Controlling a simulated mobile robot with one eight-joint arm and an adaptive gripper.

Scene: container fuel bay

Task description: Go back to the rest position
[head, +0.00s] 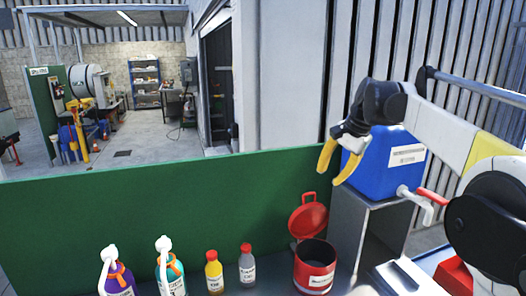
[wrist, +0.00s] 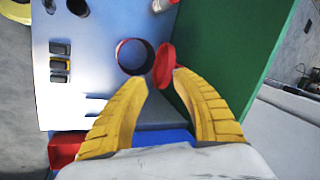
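My gripper (head: 336,160) has yellow fingers and hangs in the air at the right of the head view, in front of the blue container with a tap (head: 385,150). In the wrist view my gripper (wrist: 160,100) shows its two fingers spread wide with nothing between them. Beyond the fingertips lies the red can (head: 315,268) with its round lid tipped open; the can (wrist: 132,57) and its red lid (wrist: 165,64) also show in the wrist view. My gripper is apart from both.
The blue container stands on a grey metal stand (head: 365,215). A yellow-bodied bottle (head: 214,273), a grey bottle (head: 246,265), a teal bottle (head: 170,272) and a purple bottle (head: 117,278) stand along the bench before the green panel (head: 150,210). The air left of my gripper is clear.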

